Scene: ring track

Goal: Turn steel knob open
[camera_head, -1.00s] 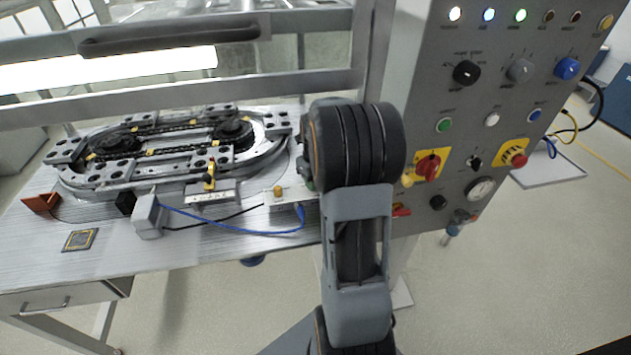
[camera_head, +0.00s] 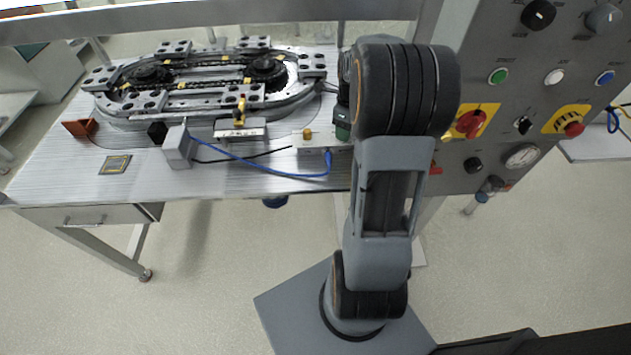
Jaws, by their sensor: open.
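A grey control panel (camera_head: 455,75) stands at the right of the camera view. A grey knob (camera_head: 603,18) that may be the steel knob sits at its top right, partly cut by the picture's edge; the angle of its pointer is hard to tell. A black knob (camera_head: 538,14) is to its left. My arm rises in front of the panel's left edge and the bench. My gripper is not visible; my own arm links hide that area.
The bench (camera_head: 230,183) with the ring track (camera_head: 200,82) is at left. Open floor lies in front.

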